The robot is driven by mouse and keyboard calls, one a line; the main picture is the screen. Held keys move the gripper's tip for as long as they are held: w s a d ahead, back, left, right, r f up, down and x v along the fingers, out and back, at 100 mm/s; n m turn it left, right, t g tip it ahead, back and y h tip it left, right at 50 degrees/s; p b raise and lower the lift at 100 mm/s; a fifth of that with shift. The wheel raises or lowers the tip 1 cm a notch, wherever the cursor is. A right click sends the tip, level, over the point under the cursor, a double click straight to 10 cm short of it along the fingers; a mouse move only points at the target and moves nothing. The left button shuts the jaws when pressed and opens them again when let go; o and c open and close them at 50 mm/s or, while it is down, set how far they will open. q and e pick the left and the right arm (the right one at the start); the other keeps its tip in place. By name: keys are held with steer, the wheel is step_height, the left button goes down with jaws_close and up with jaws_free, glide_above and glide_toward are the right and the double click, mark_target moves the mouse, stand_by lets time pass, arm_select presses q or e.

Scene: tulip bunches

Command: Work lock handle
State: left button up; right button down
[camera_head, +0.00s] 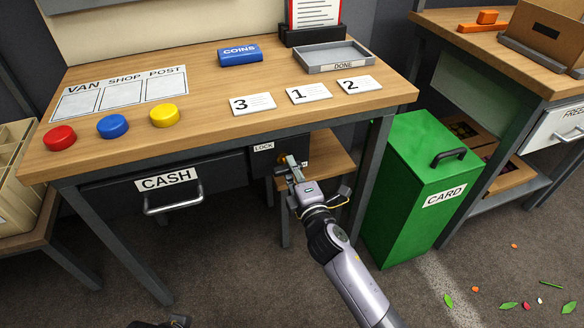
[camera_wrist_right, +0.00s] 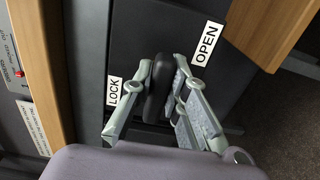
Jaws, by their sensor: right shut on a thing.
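The black lock handle (camera_wrist_right: 158,92) stands out from a dark panel between a LOCK label (camera_wrist_right: 113,92) and an OPEN label (camera_wrist_right: 206,44) in the right wrist view. My right gripper (camera_wrist_right: 165,85) is shut on this handle, one finger on each side. In the head view, my right gripper (camera_head: 289,170) is at the lock panel under the table's front edge, right of the LOCK label (camera_head: 263,147), and hides most of the handle. A small dark part at the bottom edge may be my left gripper (camera_head: 176,321); its fingers cannot be made out.
The CASH drawer (camera_head: 112,196) with its metal handle (camera_head: 173,200) is left of the lock. A green CARD bin (camera_head: 400,190) stands right of my right arm. The tabletop (camera_head: 200,125) above holds colored buttons, number cards and a DONE tray (camera_head: 335,67). Leaves lie on the right floor.

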stand_by(0.6)
steer(key=c, duration=1.6)
jaws_free()
steer(key=shift+o, duration=0.2)
steer(key=v, duration=1.2)
